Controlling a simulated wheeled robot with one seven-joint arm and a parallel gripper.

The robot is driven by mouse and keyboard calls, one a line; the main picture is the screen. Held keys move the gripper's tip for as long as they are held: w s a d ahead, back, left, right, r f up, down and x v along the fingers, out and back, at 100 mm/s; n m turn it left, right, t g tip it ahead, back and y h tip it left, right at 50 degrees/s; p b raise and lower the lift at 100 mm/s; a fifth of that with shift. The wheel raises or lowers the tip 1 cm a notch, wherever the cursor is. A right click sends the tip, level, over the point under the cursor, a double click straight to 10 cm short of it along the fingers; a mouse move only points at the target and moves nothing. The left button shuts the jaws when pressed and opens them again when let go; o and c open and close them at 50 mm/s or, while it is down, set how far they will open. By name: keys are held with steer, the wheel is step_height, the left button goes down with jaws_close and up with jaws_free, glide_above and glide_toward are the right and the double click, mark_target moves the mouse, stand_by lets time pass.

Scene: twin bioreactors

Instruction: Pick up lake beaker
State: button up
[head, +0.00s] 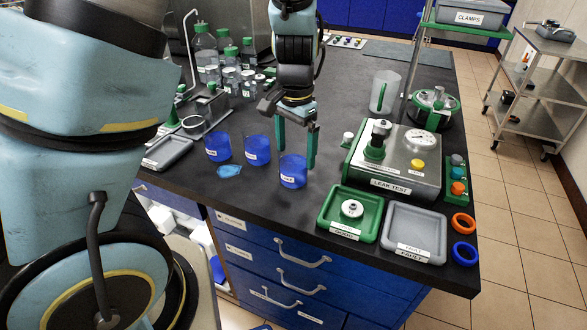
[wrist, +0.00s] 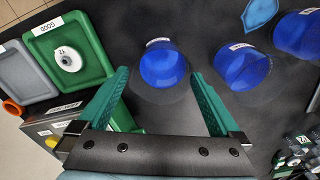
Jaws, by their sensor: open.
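Three blue beakers with white labels stand upright near the front edge of the dark bench. The right one (head: 293,171) carries a small label that seems to read LAKE, though it is hard to make out. The middle beaker (head: 257,149) and left beaker (head: 217,147) have labels too small to read. My gripper (head: 296,158) is open, pointing down over the right beaker with its green fingers spread to either side. In the wrist view, this beaker (wrist: 162,66) shows centred ahead between the fingertips (wrist: 158,74), with no clear contact. Nothing is held.
A LEAK TEST unit (head: 395,180) stands to the right. A green GOOD tray (head: 335,228) holding a pale round part and a grey FAULT tray (head: 412,245) lie in front. A blue scrap (head: 229,170) lies near the left beakers. Bottles (head: 205,50) crowd the back left.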

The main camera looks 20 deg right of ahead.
mark_target(295, 170)
steer(key=shift+w+f+p, duration=0.15)
steer(key=shift+f+p, duration=0.45)
steer(key=shift+f, duration=2.7)
steer(key=shift+c, duration=0.2)
steer(key=c, duration=1.2)
steer(key=shift+o, duration=0.2)
steer(key=shift+r, duration=0.15)
